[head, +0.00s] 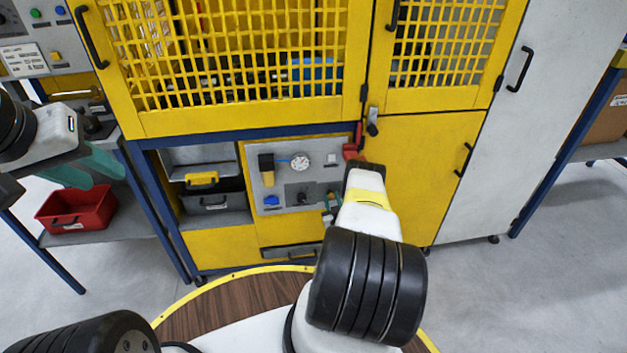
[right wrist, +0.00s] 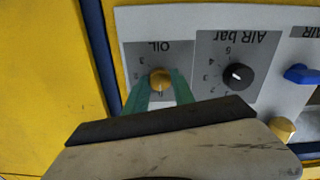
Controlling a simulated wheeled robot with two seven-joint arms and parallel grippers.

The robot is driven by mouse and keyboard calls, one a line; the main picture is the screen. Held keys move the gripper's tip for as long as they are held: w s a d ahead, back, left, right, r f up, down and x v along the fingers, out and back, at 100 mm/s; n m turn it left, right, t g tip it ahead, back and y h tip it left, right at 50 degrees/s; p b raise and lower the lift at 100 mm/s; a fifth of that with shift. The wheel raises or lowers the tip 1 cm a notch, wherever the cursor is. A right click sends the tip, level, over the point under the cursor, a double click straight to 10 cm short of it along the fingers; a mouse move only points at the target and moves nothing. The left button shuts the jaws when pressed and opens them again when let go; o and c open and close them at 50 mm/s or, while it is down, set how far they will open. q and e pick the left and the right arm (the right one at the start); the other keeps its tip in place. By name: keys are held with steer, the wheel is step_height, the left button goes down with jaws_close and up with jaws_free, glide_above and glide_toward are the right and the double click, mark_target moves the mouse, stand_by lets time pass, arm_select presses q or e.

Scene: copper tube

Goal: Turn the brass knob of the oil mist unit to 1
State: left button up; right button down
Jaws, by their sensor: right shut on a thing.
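The brass knob (right wrist: 160,80) sits on the oil plate (right wrist: 150,55), whose lettering and numbers appear upside down in the right wrist view. My right gripper (right wrist: 163,88) is shut on the knob, with its green fingers on either side. The pointer of the knob is too small to read.
A black air knob (right wrist: 237,76), a blue valve handle (right wrist: 299,74) and a brass-coloured part (right wrist: 282,129) are beside the oil plate. The panel has a pressure gauge (head: 301,160). A red bin (head: 78,208) stands at the left. A yellow cabinet door (head: 425,170) is right of the panel.

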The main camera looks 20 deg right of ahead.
steer(key=shift+m, duration=0.4)
steer(key=m, duration=0.3)
steer(key=shift+m, duration=0.3)
steer(key=shift+f+m, duration=0.1)
steer(key=shift+m, duration=2.1)
steer(key=c, duration=1.1)
jaws_free()
steer(key=shift+o, duration=0.2)
steer(key=shift+s, duration=0.15)
steer(key=v, duration=0.7)
steer(key=shift+s, duration=0.3)
